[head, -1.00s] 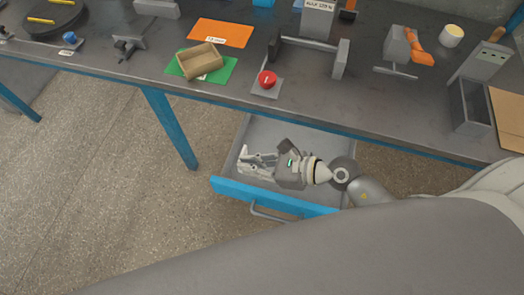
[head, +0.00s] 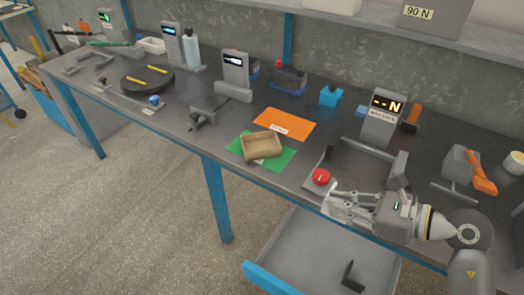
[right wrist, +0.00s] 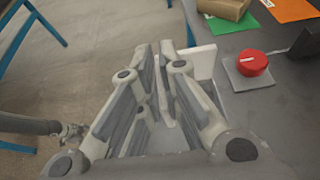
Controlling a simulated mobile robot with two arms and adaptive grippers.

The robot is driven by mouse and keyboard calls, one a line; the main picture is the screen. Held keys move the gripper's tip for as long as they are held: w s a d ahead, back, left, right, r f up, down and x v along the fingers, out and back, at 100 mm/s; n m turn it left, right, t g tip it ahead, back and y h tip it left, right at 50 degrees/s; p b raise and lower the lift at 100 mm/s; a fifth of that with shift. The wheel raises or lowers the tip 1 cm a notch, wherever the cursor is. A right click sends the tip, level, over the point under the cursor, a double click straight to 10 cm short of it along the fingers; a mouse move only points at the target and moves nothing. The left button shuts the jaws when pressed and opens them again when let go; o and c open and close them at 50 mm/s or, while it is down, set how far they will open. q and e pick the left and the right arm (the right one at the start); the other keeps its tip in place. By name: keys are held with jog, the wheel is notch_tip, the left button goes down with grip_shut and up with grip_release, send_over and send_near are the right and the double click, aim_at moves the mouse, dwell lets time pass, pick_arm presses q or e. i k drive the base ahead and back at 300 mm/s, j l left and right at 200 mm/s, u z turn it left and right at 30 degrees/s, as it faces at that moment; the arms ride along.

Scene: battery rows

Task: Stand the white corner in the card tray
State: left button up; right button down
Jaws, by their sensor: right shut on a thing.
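My right gripper (head: 334,204) is shut on the white corner (right wrist: 203,62), just in front of the bench edge and above the open drawer. In the right wrist view, one flat leg of the corner sticks out to the right beyond the fingertips. Its other part lies between the fingers and is mostly hidden. The card tray (head: 262,153) is a brown, open, shallow box resting on a green sheet (head: 283,160). It is up and to the left of my right gripper and looks empty. My left gripper is not in view.
The open drawer (head: 275,279) below holds a dark angled piece (head: 349,277). An orange sheet (head: 285,123) lies behind the tray. A grey force display (head: 382,122) stands behind the gripper.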

aim_at(261, 148)
jog(key=i+j+z, duration=0.15)
jog(key=z, duration=0.25)
jog(key=i+j+z, duration=0.15)
jog(key=z, duration=0.25)
jog(key=i+j+z, duration=0.1)
jog(key=j, duration=0.3)
jog(key=i+j, duration=0.2)
jog(key=j, duration=0.25)
jog(key=i+j+z, duration=0.15)
jog(key=j, duration=0.3)
jog(key=i+j, duration=0.1)
jog(key=j, duration=0.3)
jog(key=i+j+z, duration=0.15)
jog(key=j, duration=0.3)
